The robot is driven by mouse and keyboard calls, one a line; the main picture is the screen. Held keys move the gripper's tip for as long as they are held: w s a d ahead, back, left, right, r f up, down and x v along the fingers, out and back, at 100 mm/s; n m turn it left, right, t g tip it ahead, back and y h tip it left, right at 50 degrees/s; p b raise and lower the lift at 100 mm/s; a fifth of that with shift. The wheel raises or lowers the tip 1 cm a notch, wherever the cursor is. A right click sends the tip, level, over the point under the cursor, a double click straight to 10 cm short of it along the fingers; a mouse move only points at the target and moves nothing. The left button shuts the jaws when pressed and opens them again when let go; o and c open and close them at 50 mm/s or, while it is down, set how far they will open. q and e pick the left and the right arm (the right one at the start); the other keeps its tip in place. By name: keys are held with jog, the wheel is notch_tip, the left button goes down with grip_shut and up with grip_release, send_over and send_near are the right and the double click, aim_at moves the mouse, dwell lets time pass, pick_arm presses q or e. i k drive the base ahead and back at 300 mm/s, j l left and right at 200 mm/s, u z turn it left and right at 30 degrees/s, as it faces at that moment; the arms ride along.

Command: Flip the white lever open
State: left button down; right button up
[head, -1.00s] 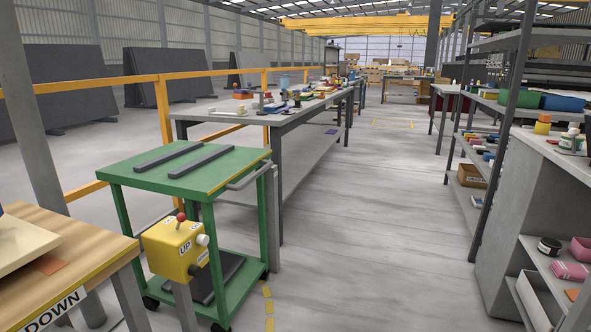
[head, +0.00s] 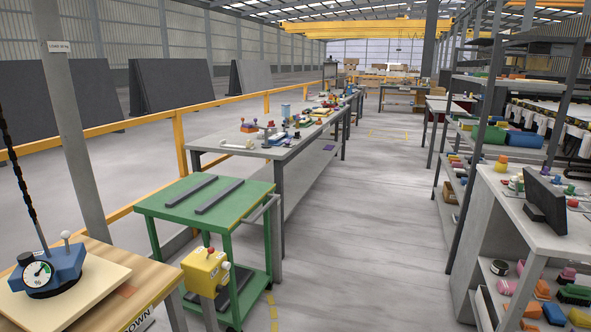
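A blue lifting device (head: 66,262) with a round dial gauge sits on a pale slab (head: 98,292) at the lower left. A short lever with a white ball knob (head: 65,235) stands roughly upright on top of it. A black knob (head: 26,258) is at its left side, and a dark chain or hose rises from it. A yellow control box (head: 203,272) has a red-knobbed lever (head: 209,251) and a white round knob on its right side. Neither of my grippers shows.
The slab lies on a wooden table (head: 163,283). A green cart (head: 247,196) with two dark bars stands beyond the yellow box. A long grey workbench (head: 215,140) holds many small items. Shelves and a grey bench (head: 490,185) line the right. The middle floor is clear.

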aim_at(65, 235)
jog(key=u, duration=1.45)
